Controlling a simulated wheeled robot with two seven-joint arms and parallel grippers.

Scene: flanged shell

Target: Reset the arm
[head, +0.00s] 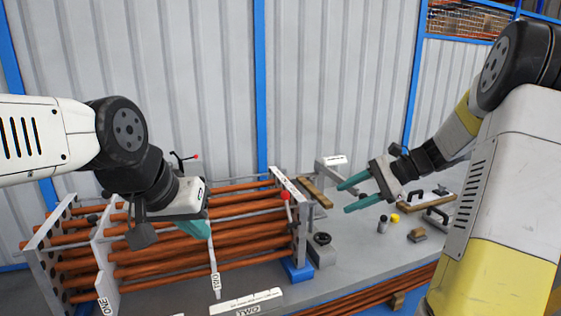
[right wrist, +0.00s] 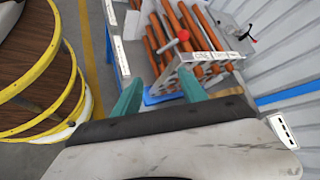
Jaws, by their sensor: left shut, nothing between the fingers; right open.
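My left gripper (head: 200,229) has teal fingers pressed together. They point down in front of the tube rack at the left of the head view, with nothing in them. My right gripper (head: 344,198) is to the right of the rack, above the bench, with its two teal fingers apart and nothing between them. In the right wrist view my right gripper (right wrist: 160,82) also shows open, its fingers toward the rack's end plate. Whether the left fingers touch the rack I cannot tell.
The rack of orange tubes (head: 150,262) has grey end plates and a red-knobbed lever (head: 285,195). Small parts, including a yellow piece (head: 394,218), lie on the grey bench (head: 350,255) at right. A brown drum with yellow rims (right wrist: 38,75) stands left in the wrist view.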

